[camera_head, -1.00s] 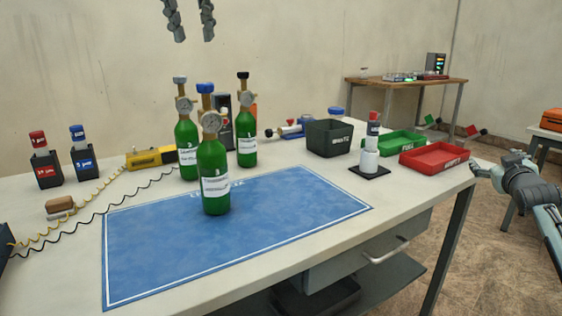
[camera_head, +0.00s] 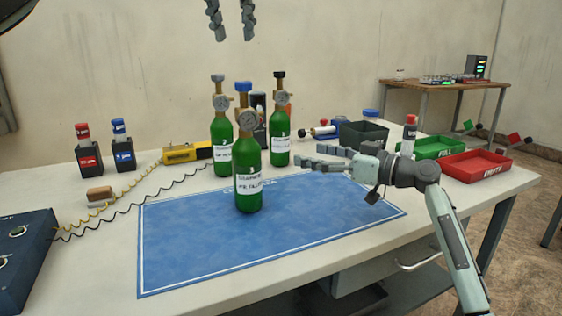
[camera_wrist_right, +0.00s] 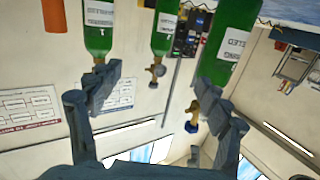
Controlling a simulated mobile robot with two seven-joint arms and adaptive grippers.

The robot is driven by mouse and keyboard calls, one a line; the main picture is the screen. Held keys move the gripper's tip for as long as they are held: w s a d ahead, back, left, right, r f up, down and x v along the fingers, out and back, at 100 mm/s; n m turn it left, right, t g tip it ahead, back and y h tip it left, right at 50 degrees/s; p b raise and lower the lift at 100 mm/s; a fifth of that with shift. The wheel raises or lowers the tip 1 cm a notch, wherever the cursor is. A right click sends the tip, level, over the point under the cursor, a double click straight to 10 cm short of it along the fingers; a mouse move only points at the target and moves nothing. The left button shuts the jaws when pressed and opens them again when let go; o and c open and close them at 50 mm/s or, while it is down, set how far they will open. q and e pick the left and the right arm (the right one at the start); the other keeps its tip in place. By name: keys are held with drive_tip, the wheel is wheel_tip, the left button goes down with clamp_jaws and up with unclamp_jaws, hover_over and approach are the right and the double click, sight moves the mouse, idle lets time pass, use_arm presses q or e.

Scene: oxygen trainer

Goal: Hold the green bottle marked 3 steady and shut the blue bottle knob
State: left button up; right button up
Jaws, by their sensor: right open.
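A green bottle with a blue knob (camera_head: 248,170) stands upright at the back edge of the blue mat (camera_head: 200,245). Its blue knob (camera_head: 243,86) sits on top above a round gauge. Its number is not legible. In the wrist view, the blue-knob bottle (camera_wrist_right: 228,45) appears upside down beside the right finger. My left gripper (camera_head: 232,36) hangs open and empty above the bottles.
A dark bin (camera_head: 363,135), green tray (camera_head: 440,148) and red tray (camera_head: 476,166) stand at the right. Red-capped (camera_head: 88,150) and blue-capped (camera_head: 122,148) containers, a yellow device (camera_head: 187,152) and coiled cables lie left. The mat's front is clear.

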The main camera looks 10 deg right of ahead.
sight(247, 156)
drive_tip(key=s+a+n+g+y, duration=0.1)
drive_tip(key=a, duration=0.1)
drive_tip(key=s+a+n+g+y, duration=0.1)
drive_tip(key=a, duration=0.2)
drive_tip(key=s+a+n+g, duration=0.1)
drive_tip(key=s+a, duration=0.1)
drive_tip(key=a, duration=0.1)
drive_tip(key=shift+s+a+r+y, duration=0.1)
drive_tip(key=shift+r+y, duration=0.3)
drive_tip(key=shift+a, duration=0.35)
drive_tip(key=shift+x, duration=3.6)
drive_tip(key=shift+f, duration=0.1)
